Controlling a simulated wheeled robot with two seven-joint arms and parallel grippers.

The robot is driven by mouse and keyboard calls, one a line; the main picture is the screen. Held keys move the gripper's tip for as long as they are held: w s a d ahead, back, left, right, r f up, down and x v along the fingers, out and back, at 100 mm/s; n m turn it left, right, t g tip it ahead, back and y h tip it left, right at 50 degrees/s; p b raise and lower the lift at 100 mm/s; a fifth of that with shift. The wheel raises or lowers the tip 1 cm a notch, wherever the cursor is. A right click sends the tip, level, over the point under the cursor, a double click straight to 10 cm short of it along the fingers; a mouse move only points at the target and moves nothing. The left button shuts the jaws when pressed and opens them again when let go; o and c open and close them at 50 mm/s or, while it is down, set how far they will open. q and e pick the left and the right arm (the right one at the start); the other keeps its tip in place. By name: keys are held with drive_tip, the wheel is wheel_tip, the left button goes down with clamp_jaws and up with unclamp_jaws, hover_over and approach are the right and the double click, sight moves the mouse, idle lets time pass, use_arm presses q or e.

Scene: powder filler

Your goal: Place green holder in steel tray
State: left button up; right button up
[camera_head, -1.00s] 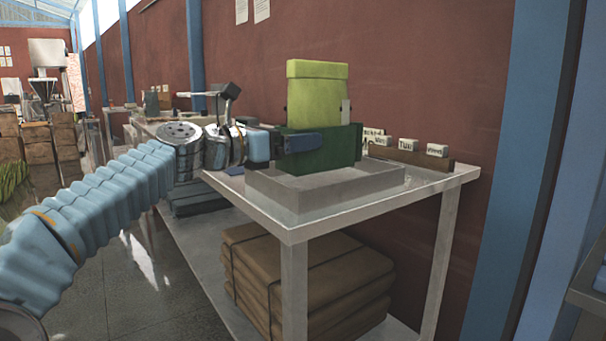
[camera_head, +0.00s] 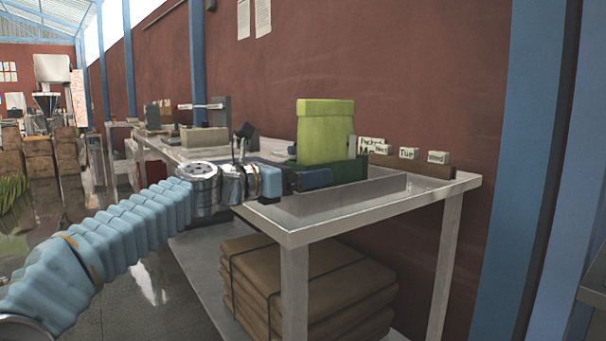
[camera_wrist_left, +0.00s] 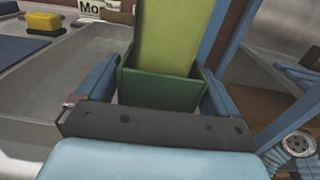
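The dark green open-topped holder (camera_head: 346,171) has a tall lime-green pouch (camera_head: 325,130) standing upright in it. Both also show in the wrist view, holder (camera_wrist_left: 160,91) and pouch (camera_wrist_left: 170,35). My left gripper (camera_wrist_left: 160,85) has one blue finger on each side of the holder and is shut on it. In the head view this gripper (camera_head: 312,179) reaches in from the left, low over the tray. The holder's lower part is hidden behind the near wall of the steel tray (camera_head: 350,196); I cannot tell whether it touches the tray floor. My right gripper is not in view.
The tray stands on a metal table (camera_head: 400,208). Small lettered blocks (camera_head: 408,153) stand on a brown strip behind it, near the red wall. Folded brown sacks (camera_head: 300,285) lie on the shelf below. A yellow object (camera_wrist_left: 45,23) shows in the wrist view.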

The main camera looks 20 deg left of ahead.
use_arm(q)
drive_tip(key=shift+o, duration=0.2)
drive_tip(key=shift+r, duration=0.1)
drive_tip(key=b+v, duration=0.1)
drive_tip(key=v, duration=1.1)
drive_tip(key=shift+a, duration=0.1)
